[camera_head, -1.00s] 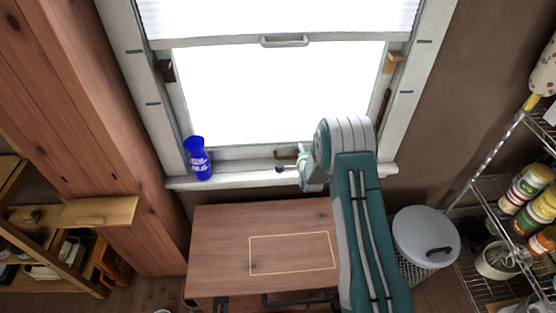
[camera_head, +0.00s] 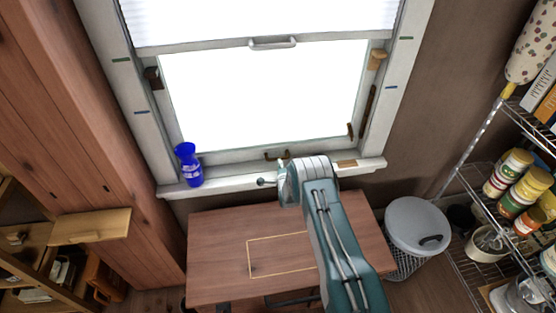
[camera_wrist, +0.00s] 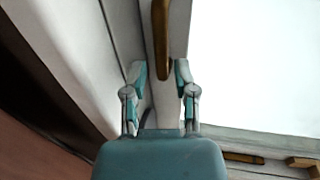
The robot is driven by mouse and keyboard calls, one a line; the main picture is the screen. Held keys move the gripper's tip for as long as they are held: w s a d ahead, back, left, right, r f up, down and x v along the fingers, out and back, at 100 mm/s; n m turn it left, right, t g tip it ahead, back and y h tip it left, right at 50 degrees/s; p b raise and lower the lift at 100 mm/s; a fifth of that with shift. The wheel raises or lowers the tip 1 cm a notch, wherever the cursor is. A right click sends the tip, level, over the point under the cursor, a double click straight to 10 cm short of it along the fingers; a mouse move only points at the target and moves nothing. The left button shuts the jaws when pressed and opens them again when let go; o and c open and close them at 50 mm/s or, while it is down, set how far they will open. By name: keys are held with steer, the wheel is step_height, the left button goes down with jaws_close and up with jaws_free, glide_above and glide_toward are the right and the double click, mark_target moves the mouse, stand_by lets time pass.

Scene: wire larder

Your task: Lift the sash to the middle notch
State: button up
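The window sash (camera_head: 232,155) is a pale frame around a bright pane. Its bottom rail is low, close above the sill. A small bronze handle (camera_head: 276,155) sits on that rail; in the wrist view it appears as a brass-brown bar (camera_wrist: 162,40). Green (camera_head: 121,60) and blue (camera_head: 141,113) marks are on the window's side frame, with matching ones on the right. My gripper (camera_wrist: 160,70) is open, with one fingertip on each side of the bar. Gaps show on both sides. In the head view my wrist hides most of the fingers.
A blue vase (camera_head: 189,165) stands on the left of the sill (camera_head: 225,186). A white blind with a pale handle (camera_head: 272,43) covers the upper window.

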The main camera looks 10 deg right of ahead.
steer(key=x, duration=0.3)
steer(key=shift+a, duration=0.15)
steer(key=shift+w+d+f, duration=0.2)
steer(key=shift+w+d, duration=0.05)
steer(key=shift+w, duration=0.7)
steer(key=shift+a, duration=0.15)
jaws_close()
